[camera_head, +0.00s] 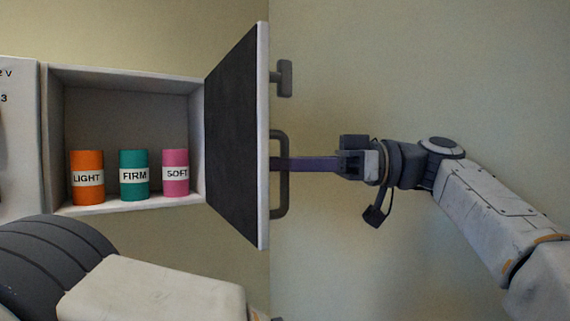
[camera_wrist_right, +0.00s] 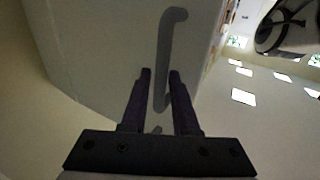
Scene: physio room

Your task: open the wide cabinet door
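The wide cabinet door (camera_head: 236,130) stands swung wide open at the right of the cabinet (camera_head: 125,78), dark inside and pale at its edge. Its grey bar handle (camera_head: 280,208) is on the outer face and also shows in the right wrist view (camera_wrist_right: 168,45). My right gripper (camera_head: 275,164) is at the handle, fingers pointing at the door. In the right wrist view my right gripper (camera_wrist_right: 160,73) has its fingers apart on either side of the handle bar, with a narrow gap showing. My left arm crosses the lower left; its gripper is out of view.
An orange LIGHT can (camera_head: 87,190), a teal FIRM can (camera_head: 134,188) and a pink SOFT can (camera_head: 175,186) stand inside the cabinet. A small grey fitting (camera_head: 286,78) sticks out above the handle. A white panel (camera_head: 18,150) adjoins the cabinet on the left. Bare wall lies behind my right arm.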

